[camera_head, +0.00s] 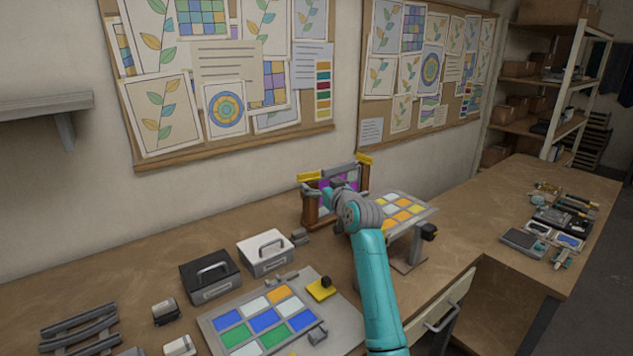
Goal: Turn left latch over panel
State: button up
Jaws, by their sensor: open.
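A wooden upright frame (309,213) stands at the back of the bench and holds a purple and pale glass panel (321,184). The left latch (309,176) is a yellow bar on the frame's top left corner. A second yellow latch (364,160) sits at the top right. My gripper (339,186) is in front of the panel, a little below and right of the left latch. Its fingers are small and partly hidden by my wrist, and it appears open. I see nothing held. I cannot tell whether it touches the frame.
A tilted stand with a coloured glass panel (397,211) is close on the right. A black case (210,277) and a white case (265,254) stand to the left. A glass pane with coloured squares (262,321) lies in front. Tools (560,220) lie far right.

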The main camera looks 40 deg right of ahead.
aim_at(310, 173)
jog(key=w+g, duration=0.1)
jog(key=w, duration=0.2)
jog(key=w+d+g, duration=0.1)
jog(key=w, duration=0.2)
jog(key=w+d+g, duration=0.1)
jog(key=w, duration=0.3)
jog(key=shift+d+f+g+y, duration=0.2)
jog(key=shift+f+g+y, duration=0.05)
jog(key=shift+g+y, duration=0.05)
dwell(0.4)
jog(key=c, duration=1)
